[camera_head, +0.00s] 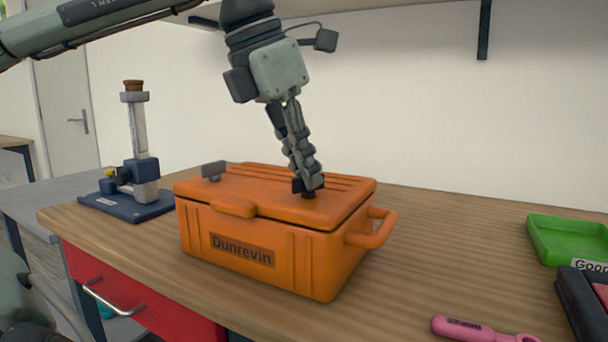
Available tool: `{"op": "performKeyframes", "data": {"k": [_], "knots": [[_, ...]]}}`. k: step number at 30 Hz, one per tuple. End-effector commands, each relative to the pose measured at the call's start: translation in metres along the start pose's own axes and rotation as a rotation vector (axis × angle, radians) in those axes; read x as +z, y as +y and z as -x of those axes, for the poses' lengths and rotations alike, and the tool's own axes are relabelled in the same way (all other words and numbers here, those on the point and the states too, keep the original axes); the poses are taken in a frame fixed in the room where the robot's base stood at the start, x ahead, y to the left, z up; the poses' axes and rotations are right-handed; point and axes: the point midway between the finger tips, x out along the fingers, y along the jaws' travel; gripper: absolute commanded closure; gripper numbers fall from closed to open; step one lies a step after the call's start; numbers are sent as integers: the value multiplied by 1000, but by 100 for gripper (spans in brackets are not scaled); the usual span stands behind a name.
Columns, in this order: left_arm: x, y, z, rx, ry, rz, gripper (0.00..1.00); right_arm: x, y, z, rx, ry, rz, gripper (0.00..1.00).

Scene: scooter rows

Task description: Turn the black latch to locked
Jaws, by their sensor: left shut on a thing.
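An orange case (215,228) labelled "Dunrevin" stands on the wooden workbench, its lid down. The black latch (300,187) is on top of the lid, toward the right, and is partly hidden by my gripper. A grey latch (213,170) sits on the left of the lid. My left gripper (311,186) reaches down from above, and its fingers are shut on the black latch. How far the black latch is turned cannot be told. My right gripper is not in view.
A dark blue stand with an upright tube (139,125) is at the bench's left end. A green tray (565,243), a dark tray (582,302) and a pink-handled tool (470,329) lie at the right. Bare bench (440,240) lies right of the case. A shelf hangs above.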

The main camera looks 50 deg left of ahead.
Motion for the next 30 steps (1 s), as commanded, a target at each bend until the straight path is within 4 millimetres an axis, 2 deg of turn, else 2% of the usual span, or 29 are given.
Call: {"op": "performKeyframes", "data": {"k": [14, 21, 30], "knots": [[0, -2, -1, 138, 0, 324, 100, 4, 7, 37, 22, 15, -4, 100], [1, -2, 0, 166, 1, 399, 100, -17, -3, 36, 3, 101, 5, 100], [1, -3, 0, 174, 0, 421, 100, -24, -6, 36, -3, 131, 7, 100]]}}
